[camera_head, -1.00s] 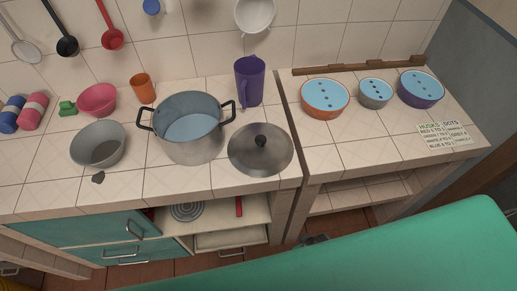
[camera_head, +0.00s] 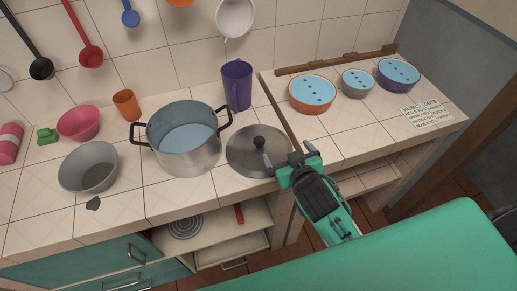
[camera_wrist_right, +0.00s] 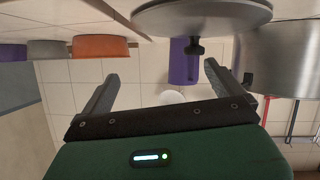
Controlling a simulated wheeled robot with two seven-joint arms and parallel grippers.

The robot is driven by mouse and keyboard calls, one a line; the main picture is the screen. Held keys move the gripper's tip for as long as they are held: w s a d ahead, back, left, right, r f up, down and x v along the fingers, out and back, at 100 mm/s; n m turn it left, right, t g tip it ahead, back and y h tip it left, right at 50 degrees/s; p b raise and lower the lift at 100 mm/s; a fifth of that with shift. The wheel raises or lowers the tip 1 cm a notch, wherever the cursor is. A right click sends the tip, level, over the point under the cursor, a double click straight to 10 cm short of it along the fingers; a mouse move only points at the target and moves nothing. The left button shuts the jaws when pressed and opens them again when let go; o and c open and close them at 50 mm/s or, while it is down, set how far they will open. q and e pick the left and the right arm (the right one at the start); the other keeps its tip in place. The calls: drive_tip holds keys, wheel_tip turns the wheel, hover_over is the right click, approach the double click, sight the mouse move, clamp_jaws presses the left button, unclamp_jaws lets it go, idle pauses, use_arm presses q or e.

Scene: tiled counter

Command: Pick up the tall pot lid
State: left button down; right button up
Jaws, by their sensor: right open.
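The grey metal lid (camera_head: 246,156) with a black knob (camera_head: 259,142) lies on the counter, right of the tall grey pot (camera_head: 186,150). My right gripper (camera_head: 288,159) is open and empty at the lid's front right edge in the head view. In the right wrist view the scene is upside down. There the lid (camera_wrist_right: 190,14) and its knob (camera_wrist_right: 195,48) show at the top, ahead of the open jaws (camera_wrist_right: 161,70) and toward the right finger. My left gripper is not in view.
The pot stands close to the lid's left side, with a handle toward it. A purple pitcher (camera_head: 237,86) stands behind the lid. A grey bowl (camera_head: 88,168) is at left. Several blue-topped bowls, one of them orange (camera_head: 312,96), stand on the right counter.

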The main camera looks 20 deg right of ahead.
drive_tip(key=w+a+r+n+t+y, duration=0.35)
drive_tip(key=a+r+y, duration=0.2)
drive_tip(key=r, duration=0.35)
drive_tip(key=w+a+r+n+t+y, duration=0.35)
drive_tip(key=a+r+y, duration=0.2)
drive_tip(key=r, duration=0.45)
drive_tip(key=s+a+r+n+g+y, duration=0.1)
drive_tip(key=s+a+n+g+y, duration=0.3)
drive_tip(key=a+n+g, duration=0.5)
drive_tip(key=s+a+r+n+g+y, duration=0.2)
drive_tip(key=a+n+g+y, duration=0.2)
drive_tip(key=n+g+y, duration=0.55)
drive_tip(key=g+h, duration=0.2)
drive_tip(key=h, duration=2.2)
approach(259, 140)
drive_tip(key=shift+n, duration=0.35)
wheel_tip(259, 140, down, 5)
drive_tip(key=shift+d+f+p, duration=0.1)
drive_tip(key=shift+d+p, duration=0.05)
drive_tip(key=shift+p, duration=0.85)
drive_tip(key=shift+f, duration=0.3)
wheel_tip(259, 140, down, 3)
drive_tip(key=shift+f+p, duration=0.25)
drive_tip(key=shift+p, duration=0.9)
drive_tip(key=shift+f, duration=0.55)
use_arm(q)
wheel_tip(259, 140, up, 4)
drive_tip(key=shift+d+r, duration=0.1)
use_arm(e)
drive_tip(key=c, duration=2)
